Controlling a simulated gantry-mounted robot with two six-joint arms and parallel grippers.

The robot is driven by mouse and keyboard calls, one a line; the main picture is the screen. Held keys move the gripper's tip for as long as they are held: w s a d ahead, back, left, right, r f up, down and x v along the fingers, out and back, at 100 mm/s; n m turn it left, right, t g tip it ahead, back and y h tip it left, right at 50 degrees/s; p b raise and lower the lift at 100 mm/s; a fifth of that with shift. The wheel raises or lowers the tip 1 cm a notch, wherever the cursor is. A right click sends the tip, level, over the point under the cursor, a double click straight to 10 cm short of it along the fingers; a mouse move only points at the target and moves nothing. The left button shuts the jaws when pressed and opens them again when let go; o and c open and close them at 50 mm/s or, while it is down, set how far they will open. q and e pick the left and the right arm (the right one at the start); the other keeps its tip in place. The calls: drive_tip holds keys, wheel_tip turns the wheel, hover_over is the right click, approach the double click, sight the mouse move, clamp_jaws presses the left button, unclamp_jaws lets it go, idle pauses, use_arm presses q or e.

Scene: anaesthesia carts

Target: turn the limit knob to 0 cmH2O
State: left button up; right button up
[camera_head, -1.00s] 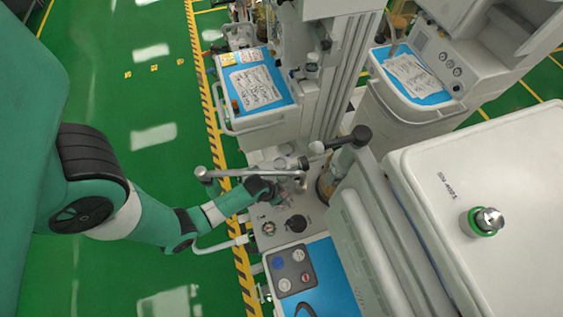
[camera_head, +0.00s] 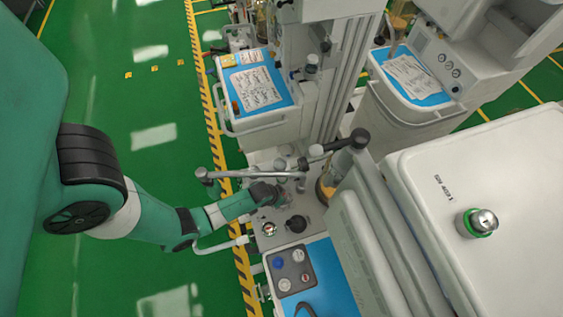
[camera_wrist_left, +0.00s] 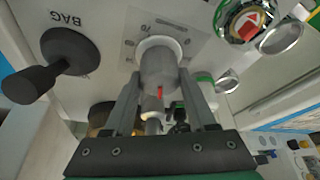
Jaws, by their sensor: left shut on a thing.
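The limit knob (camera_wrist_left: 158,66) is a grey rounded knob with a small red mark, on a pale panel with a printed scale around it. In the left wrist view the two fingers of my left gripper (camera_wrist_left: 160,84) stand on either side of the knob and are shut on it. In the head view my left gripper (camera_head: 282,191) reaches the machine's panel from the left, and the knob is too small and covered there to make out. The scale is mostly hidden, so the knob's setting cannot be read. My right gripper is not in view.
A black lever knob by the word BAG (camera_wrist_left: 70,50) sits left of the limit knob. A round gauge with a red arrow (camera_wrist_left: 246,20) is at upper right. A grey bar (camera_head: 250,174) passes above my left gripper. A white cabinet (camera_head: 500,150) stands at right.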

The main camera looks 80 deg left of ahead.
use_arm(q)
drive_tip(key=shift+n+y, duration=0.3)
drive_tip(key=shift+n, duration=0.6)
drive_tip(key=shift+r+n+g+y+p, duration=0.1)
drive_tip(key=shift+n+g+y+p, duration=0.35)
drive_tip(key=shift+n, duration=0.45)
drive_tip(key=n+p, duration=0.1)
drive_tip(key=n, duration=0.1)
drive_tip(key=n+g+p, duration=0.1)
drive_tip(key=n+p, duration=0.1)
drive_tip(key=shift+n+g+y, duration=0.25)
drive_tip(key=shift+n, duration=0.05)
drive_tip(key=n+g+p, duration=0.1)
drive_tip(key=n, duration=0.2)
drive_tip(key=shift+n, duration=0.3)
drive_tip(key=shift+n+g, duration=0.5)
drive_tip(key=shift+n, duration=0.4)
drive_tip(key=shift+n+g, duration=0.3)
drive_tip(key=shift+n, duration=0.6)
drive_tip(key=n+g+b, duration=0.1)
drive_tip(key=n+b, duration=0.1)
drive_tip(key=n, duration=0.2)
drive_tip(key=shift+f, duration=0.2)
drive_tip(key=shift+r+n+g+h+b, duration=0.1)
drive_tip(key=shift+n+g+h+b, duration=0.35)
drive_tip(key=shift+n, duration=0.35)
